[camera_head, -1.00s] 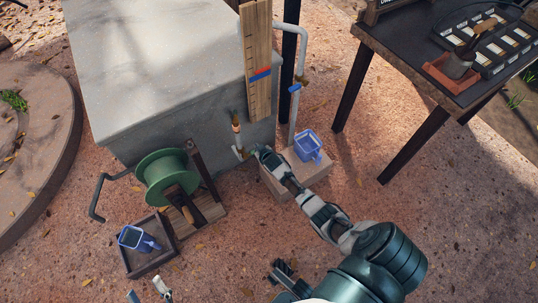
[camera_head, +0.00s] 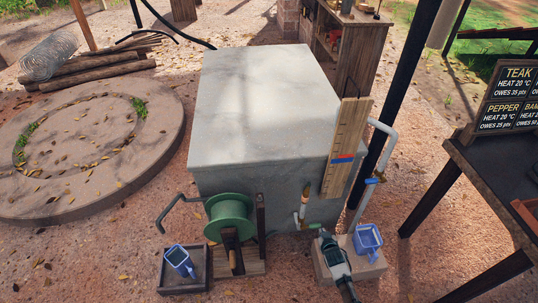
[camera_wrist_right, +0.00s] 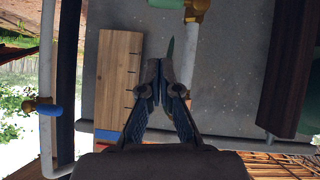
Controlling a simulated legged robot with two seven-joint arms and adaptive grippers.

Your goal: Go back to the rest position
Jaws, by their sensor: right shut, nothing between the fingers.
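My right gripper (camera_head: 325,236) is low at the front of the grey concrete block, just left of the blue jug (camera_head: 367,239) on a small stone plinth (camera_head: 372,268). In the right wrist view the right gripper (camera_wrist_right: 163,75) is shut, its fingertips together with nothing held between them. A green tip shows just beyond the fingers there; I cannot tell whether they touch it. My left gripper is not in the head view now.
The concrete block (camera_head: 262,95) carries a wooden gauge board (camera_head: 345,150) and a pipe with a blue-handled valve (camera_head: 372,181). A green reel (camera_head: 229,214) stands left of my gripper, beside a tray (camera_head: 187,287) holding another blue jug (camera_head: 180,261). A dark table (camera_head: 500,185) stands at right.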

